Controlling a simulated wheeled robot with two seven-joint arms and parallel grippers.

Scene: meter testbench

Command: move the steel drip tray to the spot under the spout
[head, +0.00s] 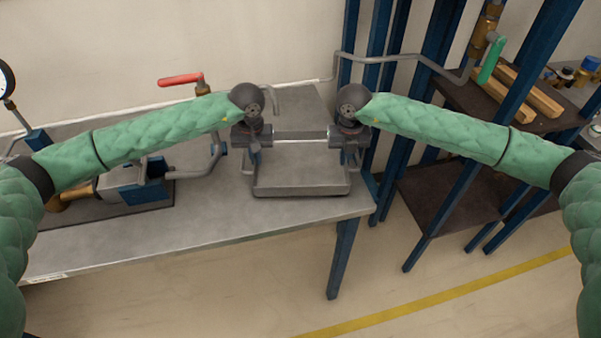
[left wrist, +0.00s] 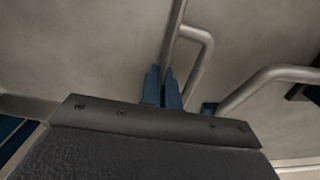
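The steel drip tray (head: 300,182) is a shallow grey rectangle at the table's front right corner. My left gripper (head: 255,165) points down at its left edge, and my right gripper (head: 350,165) points down at its right edge. In the left wrist view my left fingers (left wrist: 164,88) are close together, with a grey bar running down behind them. Both grippers look narrow and shut on the tray's sides, though the contact is partly hidden. The spout (head: 276,96) is a grey downturned pipe behind my left gripper. It is partly covered by the gripper.
A red-handled valve (head: 180,79) and a blue-grey meter assembly (head: 140,190) with a bent pipe (head: 205,170) stand to the left. Blue rack posts (head: 378,45) rise close on the right. The table (head: 200,225) is bare along its front edge.

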